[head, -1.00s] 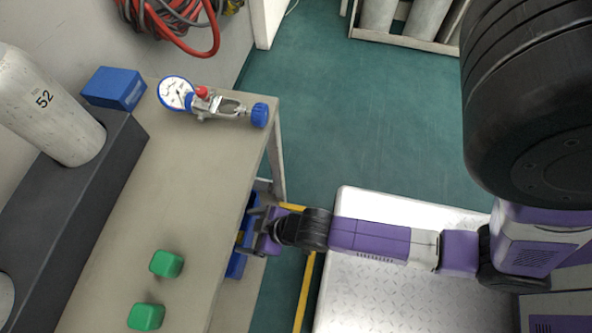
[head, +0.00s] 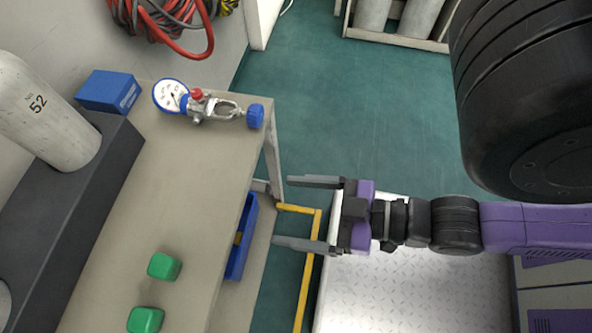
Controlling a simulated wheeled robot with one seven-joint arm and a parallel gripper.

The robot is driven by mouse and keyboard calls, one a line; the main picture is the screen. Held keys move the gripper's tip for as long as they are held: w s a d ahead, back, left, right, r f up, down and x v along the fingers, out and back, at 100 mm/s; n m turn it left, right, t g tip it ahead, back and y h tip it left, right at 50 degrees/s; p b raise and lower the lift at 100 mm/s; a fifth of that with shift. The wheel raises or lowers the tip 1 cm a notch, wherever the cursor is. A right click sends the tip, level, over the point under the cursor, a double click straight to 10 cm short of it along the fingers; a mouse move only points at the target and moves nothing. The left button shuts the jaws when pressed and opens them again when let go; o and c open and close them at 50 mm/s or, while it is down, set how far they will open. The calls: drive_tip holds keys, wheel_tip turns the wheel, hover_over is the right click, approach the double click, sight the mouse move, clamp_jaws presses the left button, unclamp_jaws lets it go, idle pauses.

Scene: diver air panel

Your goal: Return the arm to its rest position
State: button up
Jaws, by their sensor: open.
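My gripper (head: 308,212) is open and empty. Its two dark fingers point left, and it hangs over the floor just right of the bench (head: 196,215). Its fingertips are apart from the bench edge. My purple and black arm reaches in from the right, with the metal tread-plate platform (head: 415,295) beneath it.
A blue bin (head: 243,235) sits below. Green floor (head: 355,110) is clear beyond.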

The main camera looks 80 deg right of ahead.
wheel_tip(320, 180, up, 29)
drive_tip(key=p, duration=2.9)
